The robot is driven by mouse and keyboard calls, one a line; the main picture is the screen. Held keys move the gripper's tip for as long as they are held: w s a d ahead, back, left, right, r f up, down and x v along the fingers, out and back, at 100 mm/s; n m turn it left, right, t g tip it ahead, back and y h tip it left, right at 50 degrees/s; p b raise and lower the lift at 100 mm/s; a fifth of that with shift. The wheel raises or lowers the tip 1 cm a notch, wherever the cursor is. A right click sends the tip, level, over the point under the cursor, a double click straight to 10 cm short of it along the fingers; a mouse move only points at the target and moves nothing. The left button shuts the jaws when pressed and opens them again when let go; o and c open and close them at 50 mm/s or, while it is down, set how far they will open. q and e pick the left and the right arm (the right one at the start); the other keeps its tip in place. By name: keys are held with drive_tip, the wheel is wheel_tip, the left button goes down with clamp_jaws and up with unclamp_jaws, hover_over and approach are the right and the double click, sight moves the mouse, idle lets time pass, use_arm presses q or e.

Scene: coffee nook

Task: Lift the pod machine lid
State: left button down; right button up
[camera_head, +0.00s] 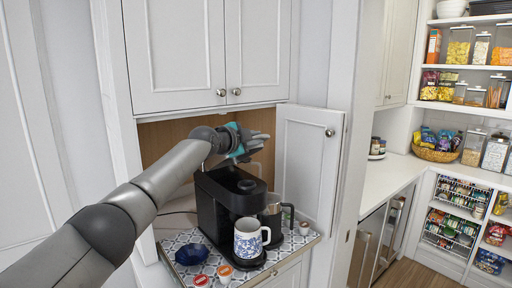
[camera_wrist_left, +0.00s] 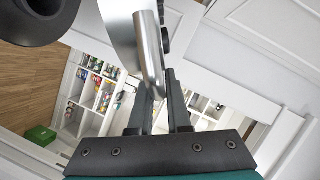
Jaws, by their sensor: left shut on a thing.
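The black pod machine (camera_head: 218,205) stands on a patterned tray in the cabinet nook. My left gripper (camera_head: 262,141) is above the machine's top, its arm reaching in from the left. In the left wrist view a silver metal bar (camera_wrist_left: 149,55), apparently the lid handle, lies at the fingertips, and my left gripper (camera_wrist_left: 163,80) is shut on it. Part of the bar and its contact with the fingers are hidden. How far the lid is raised is hard to tell. A dark round part (camera_wrist_left: 38,8) shows at the wrist view's top left. My right gripper is not in view.
A blue-and-white mug (camera_head: 247,243) stands at the machine's front. An open cabinet door (camera_head: 306,165) is at right; upper cabinets (camera_head: 190,60) hang above.

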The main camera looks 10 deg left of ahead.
use_arm(q)
drive_tip(key=shift+w+a+r, duration=0.25)
drive_tip(key=shift+a+r, duration=0.1)
drive_tip(key=shift+r, duration=0.35)
drive_tip(key=c, duration=0.9)
unclamp_jaws()
drive_tip(key=shift+b+v, duration=1.8)
drive_tip(key=shift+v, duration=5.8)
drive_tip(key=shift+f, duration=0.15)
